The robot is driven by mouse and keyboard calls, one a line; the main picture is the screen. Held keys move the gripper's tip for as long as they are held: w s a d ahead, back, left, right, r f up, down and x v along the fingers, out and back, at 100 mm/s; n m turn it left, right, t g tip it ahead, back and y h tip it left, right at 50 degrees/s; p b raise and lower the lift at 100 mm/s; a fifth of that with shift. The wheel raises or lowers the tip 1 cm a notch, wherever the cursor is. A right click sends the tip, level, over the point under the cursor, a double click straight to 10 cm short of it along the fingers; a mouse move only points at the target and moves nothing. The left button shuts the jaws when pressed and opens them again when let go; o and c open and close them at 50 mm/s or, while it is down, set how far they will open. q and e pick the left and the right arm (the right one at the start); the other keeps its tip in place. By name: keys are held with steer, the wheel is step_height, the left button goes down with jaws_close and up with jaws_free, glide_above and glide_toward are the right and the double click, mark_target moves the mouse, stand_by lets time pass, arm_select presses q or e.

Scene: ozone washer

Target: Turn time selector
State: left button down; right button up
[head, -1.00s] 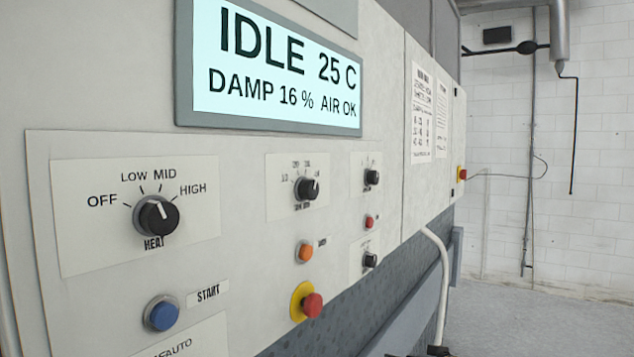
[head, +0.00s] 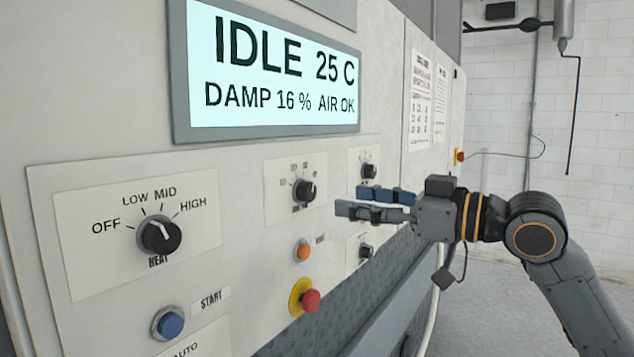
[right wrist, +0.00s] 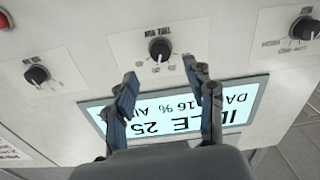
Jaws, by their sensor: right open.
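The time selector appears to be the middle black knob (head: 304,190) on a white plate with small tick labels, right of the heat knob. It also shows upside down in the right wrist view (right wrist: 159,49). My right gripper (head: 353,199) is open and empty, reaching in from the right with its fingers toward the panel. In the right wrist view the two fingertips (right wrist: 160,72) sit spread just below the knob, with a gap between them and no visible contact. My left gripper is out of view.
The heat knob (head: 160,235) is at left, with the blue start button (head: 169,323) below. An orange button (head: 303,250) and a red mushroom button (head: 309,300) sit beneath the middle knob. A smaller knob (head: 370,171) is to its right. The display (head: 270,70) reads IDLE.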

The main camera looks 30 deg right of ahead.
mark_target(312, 193)
steer(key=p+x, duration=0.1)
steer(key=x, duration=0.2)
steer(key=p+x, duration=0.2)
steer(key=x, duration=0.1)
steer(key=shift+r, duration=0.25)
steer(key=shift+w+a+p, duration=0.25)
steer(key=shift+w+p, duration=0.35)
steer(key=shift+p, duration=0.05)
steer(key=shift+w+a+f, duration=0.2)
steer(key=shift+w+f, duration=0.05)
steer(key=shift+w, duration=0.1)
jaws_close()
